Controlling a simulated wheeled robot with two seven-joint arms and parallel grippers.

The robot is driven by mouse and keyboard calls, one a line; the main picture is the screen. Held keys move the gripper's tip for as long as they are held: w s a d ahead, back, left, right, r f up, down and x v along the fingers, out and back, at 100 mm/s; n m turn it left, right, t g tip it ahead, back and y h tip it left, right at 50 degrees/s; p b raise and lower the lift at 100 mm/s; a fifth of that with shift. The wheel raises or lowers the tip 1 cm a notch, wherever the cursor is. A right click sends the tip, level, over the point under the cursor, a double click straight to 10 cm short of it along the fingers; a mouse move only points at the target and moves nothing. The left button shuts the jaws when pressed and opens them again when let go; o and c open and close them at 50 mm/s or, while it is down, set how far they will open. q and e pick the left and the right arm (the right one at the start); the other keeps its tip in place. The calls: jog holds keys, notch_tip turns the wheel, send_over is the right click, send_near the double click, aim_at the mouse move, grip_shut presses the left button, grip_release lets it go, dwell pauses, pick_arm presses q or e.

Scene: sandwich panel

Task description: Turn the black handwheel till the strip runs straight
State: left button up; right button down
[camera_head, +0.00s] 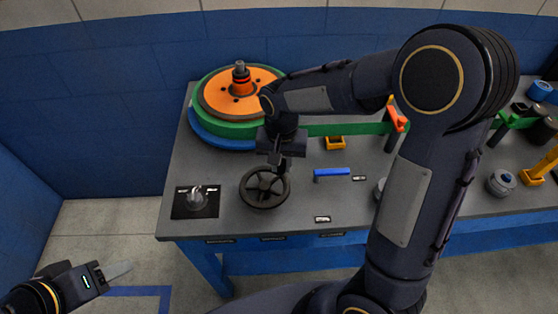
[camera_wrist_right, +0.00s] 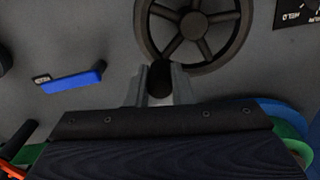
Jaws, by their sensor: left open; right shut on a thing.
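The black handwheel (camera_head: 265,188) lies flat on the grey bench top, left of the middle in the head view. Its spoked rim also shows at the top of the right wrist view (camera_wrist_right: 195,30). My right gripper (camera_head: 282,163) is at the wheel's far edge, shut on a dark knob or handle (camera_wrist_right: 160,79) at the rim. The green strip (camera_head: 345,128) leaves the green and orange reel (camera_head: 210,124) and runs right along the back of the bench, partly hidden by my right arm. My left gripper (camera_head: 118,271) is open and empty, low left, away from the bench.
A blue bar handle (camera_head: 331,174) stands right of the wheel. A switch on a black plate (camera_head: 195,202) is to its left. A yellow guide (camera_head: 335,143) sits by the strip, and an orange-red part (camera_head: 396,118) stands farther right.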

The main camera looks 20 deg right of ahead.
jog(key=shift+s, duration=0.1)
dwell(0.4)
jog(key=c, duration=1.3)
grip_release()
notch_tip(320, 180, up, 8)
jog(key=shift+f, duration=0.1)
